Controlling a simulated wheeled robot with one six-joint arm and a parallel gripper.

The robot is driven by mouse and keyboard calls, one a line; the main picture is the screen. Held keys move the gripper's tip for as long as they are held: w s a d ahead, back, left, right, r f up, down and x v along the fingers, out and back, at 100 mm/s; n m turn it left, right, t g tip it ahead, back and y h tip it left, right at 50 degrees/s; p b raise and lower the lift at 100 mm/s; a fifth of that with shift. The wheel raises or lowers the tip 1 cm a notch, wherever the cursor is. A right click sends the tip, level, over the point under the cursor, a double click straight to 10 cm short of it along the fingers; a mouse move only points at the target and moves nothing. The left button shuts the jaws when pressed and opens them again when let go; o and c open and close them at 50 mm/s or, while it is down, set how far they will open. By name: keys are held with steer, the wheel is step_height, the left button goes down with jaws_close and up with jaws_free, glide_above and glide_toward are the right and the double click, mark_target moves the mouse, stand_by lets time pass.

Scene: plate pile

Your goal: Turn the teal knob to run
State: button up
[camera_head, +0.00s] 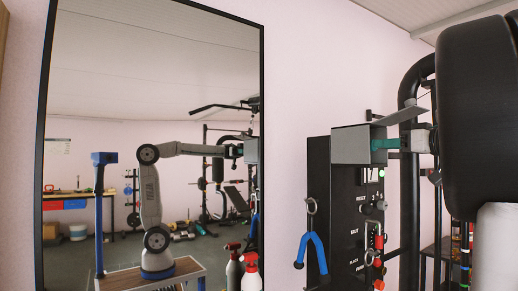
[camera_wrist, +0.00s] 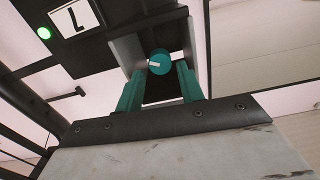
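The teal knob (camera_wrist: 160,63) shows in the wrist view, round with a white mark across its face that lies roughly level. It sits inside a grey open-fronted shroud (camera_wrist: 127,50). My gripper (camera_wrist: 160,78) has two teal fingers that stand apart, one on each side of the knob in the picture, with gaps visible. I cannot tell how far the tips reach along the knob. In the head view, my gripper (camera_head: 382,144) enters the grey shroud (camera_head: 350,145) from the right, and the shroud hides the knob. No "run" label is readable.
The black panel (camera_head: 345,215) bears labels and small controls below the shroud. A blue forked handle (camera_head: 311,252) hangs from it. A lit green lamp (camera_wrist: 44,33) is beside a white label plate (camera_wrist: 75,17).

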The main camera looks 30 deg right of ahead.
steer(key=w, duration=0.7)
steer(key=shift+w+a, duration=0.25)
steer(key=shift+w, duration=0.1)
steer(key=c, duration=0.7)
